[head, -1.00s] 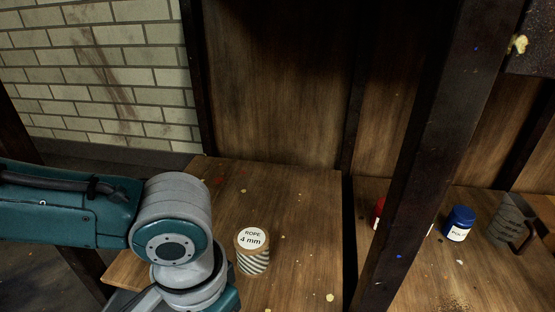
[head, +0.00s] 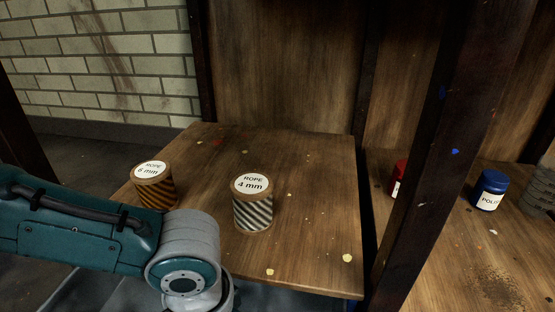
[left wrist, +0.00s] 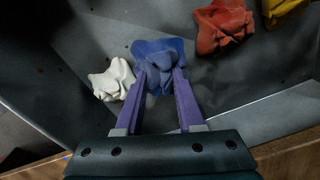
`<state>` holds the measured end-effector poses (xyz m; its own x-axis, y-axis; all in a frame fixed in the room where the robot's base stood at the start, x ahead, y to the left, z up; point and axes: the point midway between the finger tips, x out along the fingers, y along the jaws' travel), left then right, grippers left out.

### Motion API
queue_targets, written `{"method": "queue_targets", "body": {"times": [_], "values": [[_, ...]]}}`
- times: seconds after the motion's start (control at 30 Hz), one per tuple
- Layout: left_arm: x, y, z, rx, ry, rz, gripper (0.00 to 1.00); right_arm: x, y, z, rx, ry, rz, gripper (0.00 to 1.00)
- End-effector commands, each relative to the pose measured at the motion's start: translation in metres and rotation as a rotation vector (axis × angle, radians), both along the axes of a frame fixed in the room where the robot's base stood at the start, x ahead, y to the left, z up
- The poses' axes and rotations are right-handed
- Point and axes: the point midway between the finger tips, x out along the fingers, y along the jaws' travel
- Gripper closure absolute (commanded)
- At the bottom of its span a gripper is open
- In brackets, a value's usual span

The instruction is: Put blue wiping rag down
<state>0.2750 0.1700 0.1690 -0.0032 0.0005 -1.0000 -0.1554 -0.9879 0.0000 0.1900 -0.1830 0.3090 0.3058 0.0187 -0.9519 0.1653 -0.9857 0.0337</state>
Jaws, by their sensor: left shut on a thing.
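The blue wiping rag (left wrist: 158,52) is crumpled between the purple fingers of my left gripper (left wrist: 160,76) in the left wrist view. The gripper is shut on it, over a grey surface (left wrist: 130,28). I cannot tell whether the rag touches that surface. In the head view only my left arm shows at the lower left; its gripper and the rag are out of sight. My right gripper is in neither view.
In the left wrist view, a white rag (left wrist: 112,80) lies left of the blue one, a red rag (left wrist: 222,25) and yellow rag (left wrist: 282,10) right. Rope spools (head: 253,205) (head: 155,187) stand on a wooden shelf (head: 310,225); a dark post (head: 430,150) rises right.

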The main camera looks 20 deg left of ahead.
Motion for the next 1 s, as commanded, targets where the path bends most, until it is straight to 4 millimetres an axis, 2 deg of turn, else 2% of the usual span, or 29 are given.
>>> {"method": "queue_targets", "body": {"times": [0.03,0.1,0.2,0.6,0.63,0.87,1.0], "values": [[0.0,0.0,-0.014,0.001,0.0,0.0,1.0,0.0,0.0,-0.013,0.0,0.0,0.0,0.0],[0.0,0.0,-0.026,0.001,0.0,-0.001,1.0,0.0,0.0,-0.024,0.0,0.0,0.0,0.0],[0.0,0.0,-0.038,0.001,-0.001,-0.001,1.0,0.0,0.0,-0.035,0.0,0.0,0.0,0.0],[0.0,0.0,-0.039,0.0,0.0,0.0,1.0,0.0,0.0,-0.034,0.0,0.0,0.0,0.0],[0.0,0.0,-0.038,0.001,0.0,0.0,0.6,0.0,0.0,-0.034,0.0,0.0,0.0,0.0],[0.0,0.0,-0.038,0.001,0.0,0.0,0.35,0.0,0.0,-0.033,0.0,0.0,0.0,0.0],[0.0,0.0,-0.038,0.001,0.0,0.0,0.33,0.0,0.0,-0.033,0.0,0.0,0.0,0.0]]}}
